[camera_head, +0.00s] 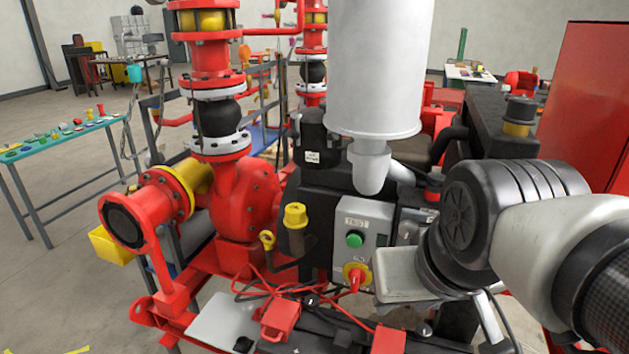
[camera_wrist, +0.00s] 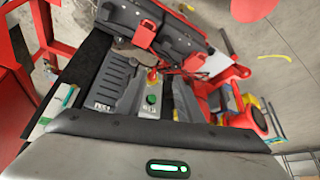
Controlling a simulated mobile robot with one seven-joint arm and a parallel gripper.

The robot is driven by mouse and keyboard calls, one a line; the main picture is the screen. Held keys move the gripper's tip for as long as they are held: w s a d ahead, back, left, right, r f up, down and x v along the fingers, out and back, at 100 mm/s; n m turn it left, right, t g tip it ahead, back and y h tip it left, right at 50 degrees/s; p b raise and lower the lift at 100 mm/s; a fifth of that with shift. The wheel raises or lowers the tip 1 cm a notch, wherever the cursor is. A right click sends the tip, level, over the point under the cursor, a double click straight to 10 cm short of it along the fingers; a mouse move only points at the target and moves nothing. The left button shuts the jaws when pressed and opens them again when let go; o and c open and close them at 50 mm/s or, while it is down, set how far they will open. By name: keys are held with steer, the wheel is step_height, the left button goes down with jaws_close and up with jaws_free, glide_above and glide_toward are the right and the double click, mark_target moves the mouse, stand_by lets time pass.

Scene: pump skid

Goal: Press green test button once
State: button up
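The green test button (camera_head: 354,240) is a round cap on the front of a grey control box (camera_head: 376,222), under a label reading TEST. Below it on the box is a red rotary switch on a yellow plate (camera_head: 356,275). In the wrist view the green button (camera_wrist: 151,99) shows near the middle, with the red switch (camera_wrist: 152,75) above it. My gripper (camera_head: 400,275) is to the right of the box and lower than the button in the head view. I see its pale body; its fingers are hidden, so its opening cannot be told. Nothing visible covers the button.
A white cylinder (camera_head: 376,65) hangs above the box. A yellow-capped pipe (camera_head: 295,216) stands left of the box, beside the red pump (camera_head: 245,195). Red cables and red boxes (camera_head: 280,320) lie below. A red panel (camera_head: 592,105) stands at right.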

jaws_close()
stand_by(1.3)
